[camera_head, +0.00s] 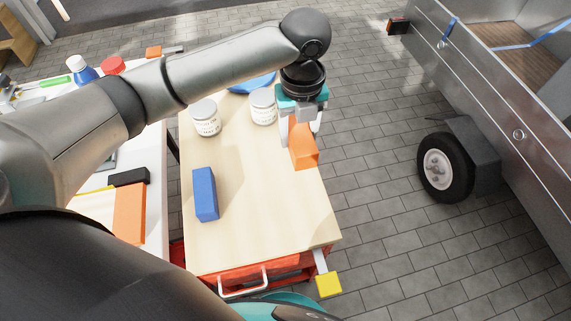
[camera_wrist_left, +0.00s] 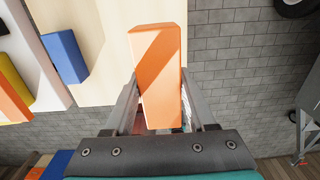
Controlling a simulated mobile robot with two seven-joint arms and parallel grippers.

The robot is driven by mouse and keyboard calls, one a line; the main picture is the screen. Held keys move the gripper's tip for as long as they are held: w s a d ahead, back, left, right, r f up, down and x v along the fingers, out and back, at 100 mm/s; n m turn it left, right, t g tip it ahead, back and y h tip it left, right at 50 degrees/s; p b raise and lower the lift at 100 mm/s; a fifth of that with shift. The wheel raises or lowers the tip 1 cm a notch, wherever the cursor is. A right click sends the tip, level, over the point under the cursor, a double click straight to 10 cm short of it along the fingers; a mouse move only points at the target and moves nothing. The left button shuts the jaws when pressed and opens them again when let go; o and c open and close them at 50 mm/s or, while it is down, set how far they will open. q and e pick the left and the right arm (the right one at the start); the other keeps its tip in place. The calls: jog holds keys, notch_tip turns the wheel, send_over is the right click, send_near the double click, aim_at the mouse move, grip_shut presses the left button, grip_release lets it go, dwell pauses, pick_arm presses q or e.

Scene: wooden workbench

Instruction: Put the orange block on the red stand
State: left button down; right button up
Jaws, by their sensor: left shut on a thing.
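My left gripper (camera_head: 302,138) is shut on an orange block (camera_head: 304,152), near the right edge of the light wooden bench top. The wrist view shows the long orange block (camera_wrist_left: 157,70) between the two fingers (camera_wrist_left: 160,115), its far end reaching out beyond them. I cannot tell whether the block touches the bench top or hangs above it. I cannot make out a red stand for certain; a small reddish patch shows behind the block between the fingers in the wrist view, mostly hidden. My right gripper is not in view.
A blue block (camera_head: 205,194) and two white jars (camera_head: 206,118) (camera_head: 263,107) stand on the bench top (camera_head: 255,210). A red drawer front (camera_head: 262,272) is below its near edge. A yellow block (camera_head: 328,284) shows at the near right corner. A metal trailer (camera_head: 500,80) stands right.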

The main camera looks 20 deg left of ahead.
pick_arm(q)
jog(key=b, duration=0.2)
send_over(295, 180)
notch_tip(295, 180, down, 10)
jog(key=shift+d+f, duration=0.1)
jog(key=shift+f, duration=0.05)
notch_tip(295, 180, down, 4)
jog(key=shift+f+b, duration=0.1)
jog(key=shift+b, duration=0.7)
jog(key=shift+f, duration=0.2)
jog(key=shift+c, duration=1.1)
grip_release()
notch_tip(295, 180, up, 12)
jog(key=p, duration=0.3)
jog(key=shift+r, duration=0.2)
